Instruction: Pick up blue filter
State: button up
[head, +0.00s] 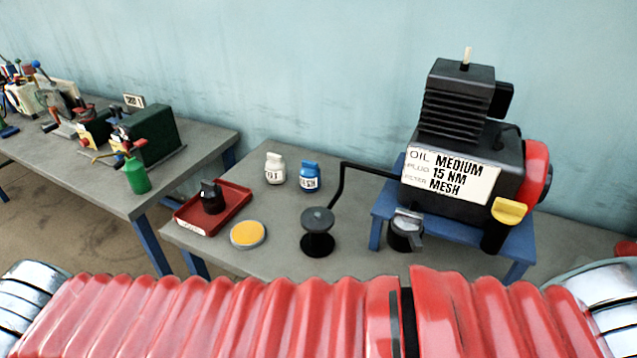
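A small blue canister (310,177) with a white label stands upright on the grey table, just right of a white canister (275,168) of similar shape. Its label is too small to read surely. It is the blue thing that fits the name blue filter. Nothing touches it in this view. My gripper is not in view; only the red ribbed part of my arm shows across the bottom.
A red tray (184,223) holding a black part (212,197), a yellow-topped disc (247,234) and a black stand (318,233) are nearby. A black machine (450,140) on a blue stand (378,205) is at right. Another table (203,146) is at left.

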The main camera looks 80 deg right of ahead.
aim_at(309, 173)
jog(key=z, duration=2.8)
